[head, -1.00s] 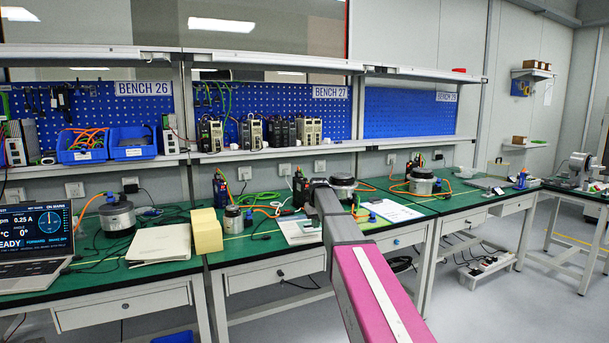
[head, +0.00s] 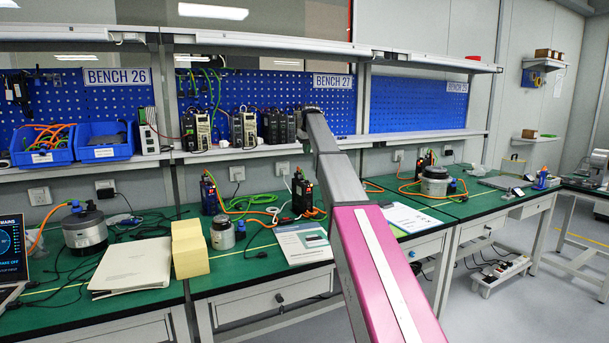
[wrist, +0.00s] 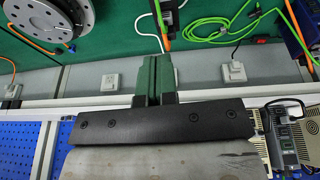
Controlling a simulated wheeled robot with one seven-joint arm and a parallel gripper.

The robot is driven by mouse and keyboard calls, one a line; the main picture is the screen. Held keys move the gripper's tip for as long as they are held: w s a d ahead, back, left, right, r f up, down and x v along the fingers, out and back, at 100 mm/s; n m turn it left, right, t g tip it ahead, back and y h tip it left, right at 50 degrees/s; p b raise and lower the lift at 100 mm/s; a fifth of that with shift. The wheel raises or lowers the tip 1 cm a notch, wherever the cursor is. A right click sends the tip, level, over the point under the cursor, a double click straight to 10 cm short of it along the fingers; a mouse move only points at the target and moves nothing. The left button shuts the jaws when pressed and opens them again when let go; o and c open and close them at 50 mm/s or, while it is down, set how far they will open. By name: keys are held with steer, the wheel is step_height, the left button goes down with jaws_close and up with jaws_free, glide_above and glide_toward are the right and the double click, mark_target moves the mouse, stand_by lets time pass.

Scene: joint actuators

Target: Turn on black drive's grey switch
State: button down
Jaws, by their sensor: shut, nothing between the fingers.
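Part of a black drive (wrist: 172,12) shows at the top of the wrist view. More black drives (head: 278,128) stand on the shelf. Pale wall sockets sit below the shelf, one with a black plug (head: 237,173) and one right of it (head: 281,167); in the wrist view, two sockets (wrist: 233,72) (wrist: 110,82) flank the fingers. I cannot make out which switch is the grey one. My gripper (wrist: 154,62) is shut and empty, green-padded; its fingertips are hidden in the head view.
The shelf edge (head: 230,153) runs above the sockets, close to my wrist. Green cables (head: 250,203) and orange cables lie on the green bench. A yellow block (head: 189,249), binder (head: 132,267), papers (head: 303,242) and a round motor (wrist: 48,25) take up room.

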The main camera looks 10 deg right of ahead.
mark_target(304, 181)
stand_by(0.3)
steer(key=x, duration=1.3)
steer(key=shift+s+d+f, duration=0.1)
steer(key=shift+s+d, duration=0.15)
steer(key=shift+s, duration=0.15)
steer(key=shift+f, duration=0.45)
steer(key=shift+d+f, duration=0.15)
steer(key=shift+f, duration=0.15)
